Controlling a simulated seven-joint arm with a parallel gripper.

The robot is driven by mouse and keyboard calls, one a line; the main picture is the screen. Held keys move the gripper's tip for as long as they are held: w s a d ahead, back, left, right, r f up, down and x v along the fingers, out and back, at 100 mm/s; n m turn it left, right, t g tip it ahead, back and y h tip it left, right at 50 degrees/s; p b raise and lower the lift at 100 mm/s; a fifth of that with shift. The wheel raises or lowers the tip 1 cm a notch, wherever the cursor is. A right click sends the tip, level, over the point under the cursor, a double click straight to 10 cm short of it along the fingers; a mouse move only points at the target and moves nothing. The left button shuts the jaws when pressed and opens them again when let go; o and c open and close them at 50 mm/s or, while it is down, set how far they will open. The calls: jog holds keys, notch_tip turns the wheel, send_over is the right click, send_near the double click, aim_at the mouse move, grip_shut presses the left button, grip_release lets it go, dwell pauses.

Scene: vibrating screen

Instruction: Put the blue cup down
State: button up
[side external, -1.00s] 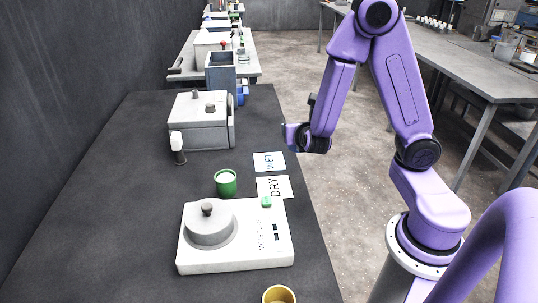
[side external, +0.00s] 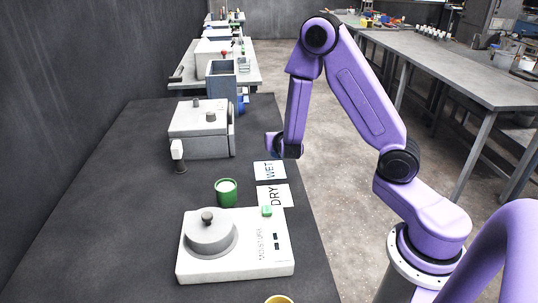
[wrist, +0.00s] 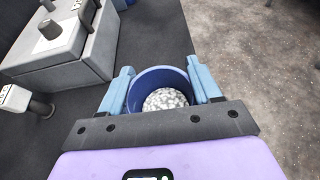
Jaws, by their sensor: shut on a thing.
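The blue cup (wrist: 143,87) is between the two light-blue fingers of my gripper (wrist: 162,76) in the wrist view, with pale grainy material inside. My gripper is shut on it. In the side view my gripper (side external: 279,146) is just behind the WET card (side external: 270,170), near the table's right edge, and the cup is mostly hidden by it. The DRY card (side external: 273,196) lies in front of the WET card. I cannot tell how high the cup is above the dark table.
A green cup (side external: 226,196) with white contents stands left of the cards. A white moisture device (side external: 260,255) is in front, with a yellow cup (side external: 279,299) at the picture's bottom edge. A grey machine (side external: 199,140) stands left of my gripper. The dark table (side external: 110,220) is clear at left.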

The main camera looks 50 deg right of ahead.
jog(key=w+f, duration=0.1)
jog(key=f, duration=0.1)
jog(key=w+d+f, duration=0.1)
jog(key=w+f, duration=0.2)
jog(key=f, duration=0.1)
jog(key=shift+w+d, duration=0.2)
jog(key=shift+w, duration=0.15)
jog(key=shift+w+f, duration=0.15)
jog(key=shift+f, duration=1.45)
jog(key=shift+f, duration=0.15)
jog(key=o, duration=1.1)
jog(key=shift+c, duration=0.2)
